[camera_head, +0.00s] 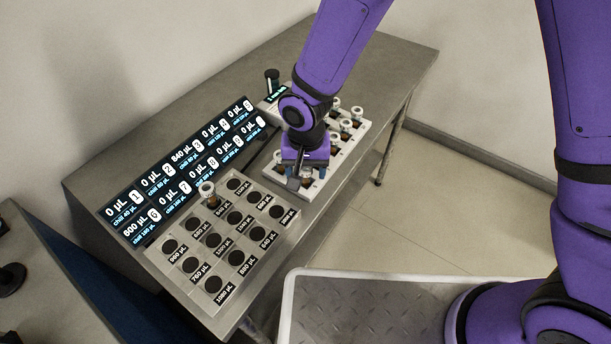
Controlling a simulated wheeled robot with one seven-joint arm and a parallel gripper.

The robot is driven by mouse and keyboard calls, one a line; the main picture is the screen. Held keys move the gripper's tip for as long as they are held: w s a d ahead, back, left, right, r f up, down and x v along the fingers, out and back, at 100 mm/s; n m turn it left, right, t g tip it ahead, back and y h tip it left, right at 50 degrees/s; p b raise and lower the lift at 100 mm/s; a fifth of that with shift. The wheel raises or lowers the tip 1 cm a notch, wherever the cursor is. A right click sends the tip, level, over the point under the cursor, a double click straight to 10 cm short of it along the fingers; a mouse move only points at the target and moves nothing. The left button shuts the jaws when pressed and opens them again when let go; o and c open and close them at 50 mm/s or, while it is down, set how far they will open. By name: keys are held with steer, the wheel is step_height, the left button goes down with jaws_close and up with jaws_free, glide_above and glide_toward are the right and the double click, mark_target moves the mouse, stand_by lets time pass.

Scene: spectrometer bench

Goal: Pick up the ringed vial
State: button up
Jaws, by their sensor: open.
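Several vials with white caps and amber bodies stand in a white rack (352,150) on the right part of the bench; one of them (345,125) shows beside my arm. Another white-capped vial (208,190) stands alone in the grey holed block (228,240). I cannot tell at this size which vial is the ringed one. My gripper (300,184) is open and points down at the near left end of the white rack, close to a vial (308,175) there. The gripper and wrist hide part of the rack, and I cannot tell whether a vial is between the fingers.
A dark display panel (180,170) with several volume readouts stands behind the holed block. A small device with a black knob (272,76) stands at the back of the rack. The metal bench (130,150) is clear at the back left.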

steer(key=shift+f, duration=0.9)
steer(key=c, duration=1)
steer(key=shift+r, duration=0.1)
